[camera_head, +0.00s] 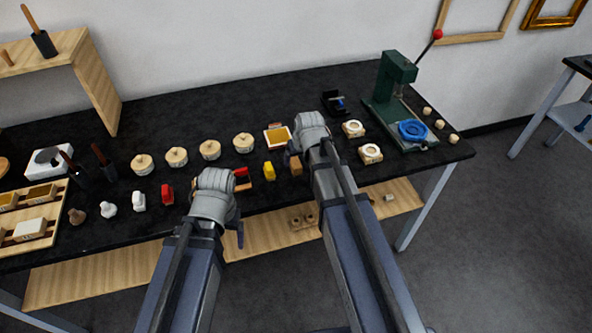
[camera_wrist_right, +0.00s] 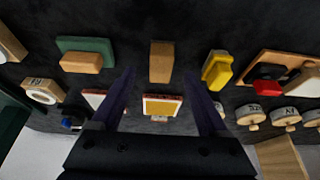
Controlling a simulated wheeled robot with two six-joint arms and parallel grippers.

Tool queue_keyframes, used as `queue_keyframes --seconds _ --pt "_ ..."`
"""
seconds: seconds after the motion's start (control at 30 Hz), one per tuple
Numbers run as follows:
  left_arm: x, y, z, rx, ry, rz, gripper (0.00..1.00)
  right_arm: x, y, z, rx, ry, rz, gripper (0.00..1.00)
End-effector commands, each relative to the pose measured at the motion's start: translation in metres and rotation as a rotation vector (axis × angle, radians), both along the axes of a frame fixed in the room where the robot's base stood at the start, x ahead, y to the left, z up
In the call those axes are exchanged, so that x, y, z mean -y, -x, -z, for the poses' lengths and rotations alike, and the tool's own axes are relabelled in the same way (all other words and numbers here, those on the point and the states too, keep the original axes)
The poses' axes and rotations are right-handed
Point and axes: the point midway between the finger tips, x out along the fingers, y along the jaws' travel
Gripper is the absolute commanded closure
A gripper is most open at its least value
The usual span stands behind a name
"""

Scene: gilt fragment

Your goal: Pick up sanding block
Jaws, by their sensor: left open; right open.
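A plain tan block (camera_wrist_right: 161,62), which looks like the sanding block, lies on the black bench top in the right wrist view, ahead of and between my right fingers. In the head view it shows beside my right wrist (camera_head: 296,166). A green pad with a wooden block on it (camera_wrist_right: 85,55) lies to its left in the wrist view; I cannot rule it out as the sanding block. My right gripper (camera_wrist_right: 160,80) is open and empty, apart from the block. My left gripper (camera_head: 239,234) is by the bench's front edge; its fingers are mostly hidden.
A yellow block (camera_wrist_right: 217,70) lies right of the tan one in the wrist view. A small framed panel (camera_wrist_right: 162,106) and white ring-topped pieces (camera_head: 370,153) are close by. Round wooden pots (camera_head: 176,156) line the bench. A green press (camera_head: 395,90) stands at the right end.

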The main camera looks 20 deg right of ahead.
Motion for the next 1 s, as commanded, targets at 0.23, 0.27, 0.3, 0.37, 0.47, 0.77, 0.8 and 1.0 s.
queue_keyframes --seconds 0.23,0.27,0.3,0.37,0.47,0.77,0.8,1.0 --pt "0.000 0.000 0.008 0.000 0.000 0.000 0.18 -0.001 -0.004 0.008 0.000 0.000 0.000 0.22" --pt "0.000 0.000 0.011 0.000 0.000 0.000 0.18 -0.001 -0.005 0.011 0.000 0.000 0.000 0.22" --pt "0.000 0.000 0.015 0.000 0.000 0.000 0.18 -0.001 -0.007 0.015 -0.001 0.000 0.000 0.22" --pt "0.000 0.000 0.022 0.000 0.000 0.000 0.18 -0.001 -0.011 0.022 -0.001 0.000 0.000 0.22" --pt "0.000 0.000 0.035 0.000 0.000 0.000 0.18 -0.002 -0.018 0.035 -0.001 0.000 0.000 0.22" --pt "0.000 0.000 0.047 0.000 0.000 0.000 0.18 -0.002 -0.023 0.047 -0.001 0.000 0.000 0.22" --pt "0.000 0.000 0.046 0.000 0.000 0.000 0.18 -0.002 -0.023 0.046 -0.001 0.000 0.000 0.22" --pt "0.000 0.000 0.046 0.000 0.000 0.000 0.18 -0.002 -0.023 0.046 -0.001 0.000 0.000 0.36"
